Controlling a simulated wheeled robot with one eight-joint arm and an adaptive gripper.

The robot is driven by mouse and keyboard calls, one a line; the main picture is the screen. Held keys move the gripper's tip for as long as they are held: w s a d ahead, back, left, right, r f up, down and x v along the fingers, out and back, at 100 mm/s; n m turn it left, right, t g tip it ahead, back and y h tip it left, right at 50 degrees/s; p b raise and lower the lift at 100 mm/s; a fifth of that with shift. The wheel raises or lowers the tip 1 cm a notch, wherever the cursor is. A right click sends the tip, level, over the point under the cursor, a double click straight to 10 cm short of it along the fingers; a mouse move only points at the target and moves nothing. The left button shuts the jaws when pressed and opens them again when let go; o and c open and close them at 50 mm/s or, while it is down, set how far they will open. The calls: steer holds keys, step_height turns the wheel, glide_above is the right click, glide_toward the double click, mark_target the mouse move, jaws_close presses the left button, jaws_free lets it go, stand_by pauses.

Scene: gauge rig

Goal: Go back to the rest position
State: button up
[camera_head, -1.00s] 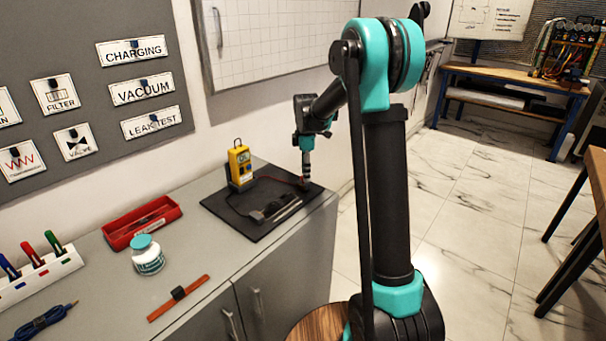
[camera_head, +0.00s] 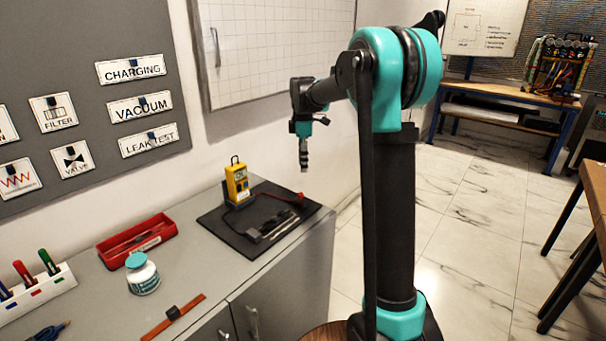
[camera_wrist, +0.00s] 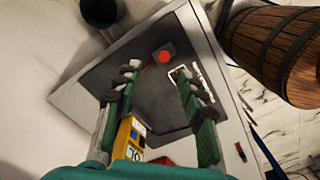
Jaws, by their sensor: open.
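My gripper (camera_head: 304,160) hangs in the air above the far end of the grey counter (camera_head: 200,241), pointing down. In the wrist view my gripper (camera_wrist: 158,82) shows its two green fingers spread apart with nothing between them. Below it, the black mat (camera_head: 222,226) carries a yellow meter (camera_head: 237,183) standing upright and a dark tool-like item (camera_head: 270,226) lying flat. A small red-topped part (camera_wrist: 165,57) sits on the mat.
A red tray (camera_head: 137,241), a white jar with a teal lid (camera_head: 142,274), an orange strap (camera_head: 174,317) and a pen holder (camera_head: 36,294) stand on the counter. A whiteboard (camera_head: 280,50) hangs on the wall behind. A wooden barrel (camera_wrist: 277,50) stands beside the counter.

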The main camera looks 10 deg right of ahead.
steer(key=shift+r, duration=0.55)
steer(key=shift+s, duration=0.1)
steer(key=s+d+f+m+t, duration=0.1)
steer(key=s+d+f+m, duration=0.2)
steer(key=s, duration=0.8)
steer(key=s+d+f+m+t, duration=0.1)
steer(key=s+d+f+m, duration=0.2)
steer(key=s+f+m, duration=0.5)
steer(key=s+d+f+m+t, duration=0.2)
steer(key=s+f+m, duration=0.4)
steer(key=s, duration=0.8)
steer(key=shift+d+f+m, duration=0.25)
steer(key=shift+d+m, duration=0.25)
steer(key=shift+d, duration=0.15)
